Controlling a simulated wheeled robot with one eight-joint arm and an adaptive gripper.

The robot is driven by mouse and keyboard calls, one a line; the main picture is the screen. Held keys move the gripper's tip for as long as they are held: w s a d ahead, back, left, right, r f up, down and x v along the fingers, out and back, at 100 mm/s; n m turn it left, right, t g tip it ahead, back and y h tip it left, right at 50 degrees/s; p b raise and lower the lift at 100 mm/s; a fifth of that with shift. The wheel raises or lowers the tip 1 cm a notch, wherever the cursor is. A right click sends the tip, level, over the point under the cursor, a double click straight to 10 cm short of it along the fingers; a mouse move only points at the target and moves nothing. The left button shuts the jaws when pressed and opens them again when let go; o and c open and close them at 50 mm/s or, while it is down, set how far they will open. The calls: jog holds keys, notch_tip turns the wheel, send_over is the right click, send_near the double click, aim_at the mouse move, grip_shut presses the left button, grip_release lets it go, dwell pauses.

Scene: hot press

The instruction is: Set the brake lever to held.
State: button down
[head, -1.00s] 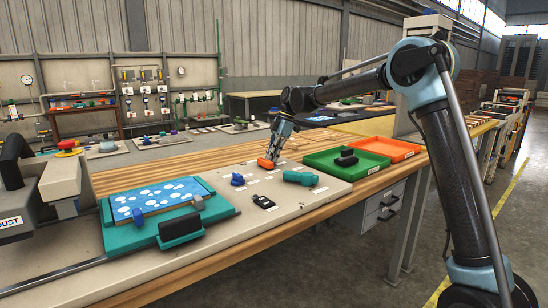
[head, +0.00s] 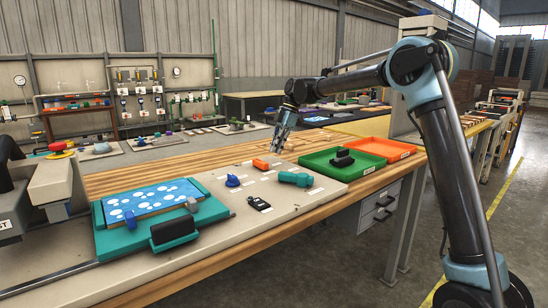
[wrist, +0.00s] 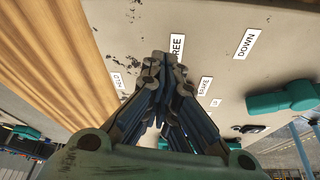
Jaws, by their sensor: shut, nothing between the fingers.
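My gripper (head: 278,150) is shut and empty, pointing down at the far edge of the pale board (head: 310,198). An orange piece (head: 261,164) lies on the board just left of the fingertips, with a small gap. It seems to be the brake lever, but I cannot read its label in the head view. In the wrist view the shut fingers (wrist: 163,70) are over the board, between the HELD label (wrist: 117,80) and the BRAKE label (wrist: 205,87), with the FREE label (wrist: 177,46) beyond. The orange piece does not show there.
A teal lever (head: 296,179) and a blue knob (head: 232,181) stand on the board. A green tray (head: 318,170) and an orange tray (head: 395,150) are to the right. A teal plate fixture (head: 112,245) is at the left. Bare wooden bench lies beyond the board.

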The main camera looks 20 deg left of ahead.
jog(key=w+v, duration=0.1)
jog(key=v, duration=0.5)
jog(key=shift+r, duration=0.2)
jog(key=d+r+m+t, duration=0.2)
jog(key=d+m, duration=0.5)
jog(key=d, duration=1.3)
jog(key=s+d+f+m+t, duration=0.1)
jog(key=s+d+f+m, duration=0.15)
jog(key=d, duration=0.65)
jog(key=s+d+f+m, duration=0.1)
jog(key=s+d+m, duration=0.25)
jog(key=d, duration=0.55)
jog(key=s+d+f+m+t+h, duration=0.1)
jog(key=s+d+f+m, duration=0.25)
jog(key=d, duration=0.35)
jog(key=s+d+f+m+t, duration=0.1)
jog(key=s+d+f+m, duration=0.3)
jog(key=d, duration=0.3)
jog(key=s+d+f+m+h, duration=0.1)
jog(key=s+d+f+m, duration=0.6)
jog(key=s+d+f, duration=0.3)
jog(key=s+f, duration=0.4)
jog(key=f, duration=0.1)
jog(key=shift+s+f+t+h, duration=0.3)
jog(key=shift+s+f+h, duration=0.05)
jog(key=shift+h, duration=0.05)
